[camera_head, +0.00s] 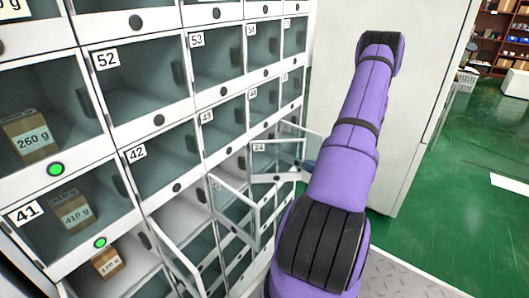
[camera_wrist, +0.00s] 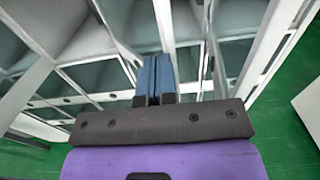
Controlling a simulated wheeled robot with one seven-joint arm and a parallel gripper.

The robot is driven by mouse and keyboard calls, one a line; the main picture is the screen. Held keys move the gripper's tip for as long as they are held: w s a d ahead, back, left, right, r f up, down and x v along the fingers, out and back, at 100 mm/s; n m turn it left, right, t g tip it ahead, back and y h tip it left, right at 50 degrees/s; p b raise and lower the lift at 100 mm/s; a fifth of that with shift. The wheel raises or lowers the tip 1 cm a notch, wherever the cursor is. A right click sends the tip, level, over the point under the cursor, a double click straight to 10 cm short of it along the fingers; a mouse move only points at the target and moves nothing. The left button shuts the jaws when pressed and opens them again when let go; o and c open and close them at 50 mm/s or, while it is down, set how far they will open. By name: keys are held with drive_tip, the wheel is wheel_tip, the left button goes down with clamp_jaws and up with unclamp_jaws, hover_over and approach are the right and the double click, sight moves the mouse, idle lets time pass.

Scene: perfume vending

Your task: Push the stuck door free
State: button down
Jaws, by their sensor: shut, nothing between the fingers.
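Several clear, white-framed doors stand open on the lower part of the locker. One with a label that looks like "24" (camera_head: 278,157) is beside my gripper. Another open door (camera_head: 236,212) stands left of it, and a third open door (camera_head: 178,258) is at the lower left. I cannot tell which one is stuck. My gripper (camera_wrist: 154,65) is shut and empty, its blue fingers pointing in among white frames in the wrist view. In the head view only a bit of blue shows behind my purple arm, near the "24" door. Contact with the door cannot be told.
The locker's upper doors, such as compartment 52 (camera_head: 140,80), are shut. Boxes marked 260 g (camera_head: 31,138), 410 g (camera_head: 75,213) and 170 g (camera_head: 108,263) sit in left compartments. A tall white panel (camera_head: 415,80) is right. Green floor (camera_head: 440,210) is clear beyond.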

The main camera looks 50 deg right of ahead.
drive_tip(key=s, duration=1)
drive_tip(key=shift+d, duration=0.45)
drive_tip(key=shift+s, duration=0.1)
idle(0.8)
drive_tip(key=w+a+r+n+g+y, duration=0.6)
drive_tip(key=w+a+r+n+y, duration=0.3)
drive_tip(key=w+r, duration=0.35)
drive_tip(key=w+a+r+n+g, duration=0.4)
drive_tip(key=a+r+n+g, duration=0.3)
drive_tip(key=a+r+n, duration=0.4)
drive_tip(key=s+a+r+n+h, duration=0.5)
drive_tip(key=a+r+n, duration=0.2)
drive_tip(key=a, duration=0.4)
drive_tip(key=s+a+r+n+h, duration=0.5)
drive_tip(key=a+r+n, duration=0.2)
drive_tip(key=a, duration=0.4)
drive_tip(key=shift+s+a+r+n+h, duration=0.2)
drive_tip(key=shift+a+r+n+h, duration=0.1)
drive_tip(key=shift+n, duration=0.2)
